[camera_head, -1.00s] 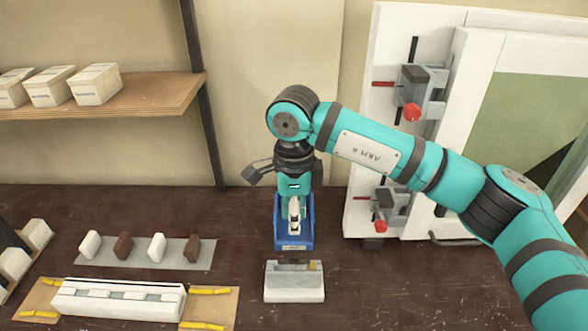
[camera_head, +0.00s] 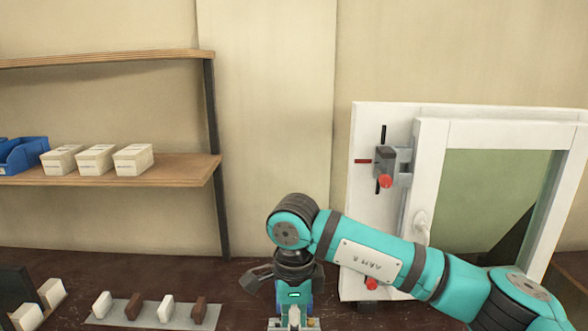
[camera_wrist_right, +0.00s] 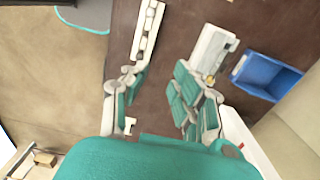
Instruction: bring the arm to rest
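My right arm (camera_head: 375,258), teal with black joints, reaches in from the lower right of the head view and bends down at the wrist. My right gripper (camera_head: 294,312) hangs at the bottom edge there, its fingertips largely cut off. In the right wrist view the right gripper (camera_wrist_right: 161,78) has its two teal finger pads apart, with bare dark bench between them and nothing held. My left gripper is in neither view.
A blue bin (camera_wrist_right: 262,76) and a pale block fixture (camera_wrist_right: 212,50) lie beside the right gripper. A white framed panel (camera_head: 432,140) with a red-knobbed clamp (camera_head: 391,167) stands behind the arm. A shelf (camera_head: 190,170) holding white boxes (camera_head: 95,160) is at left.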

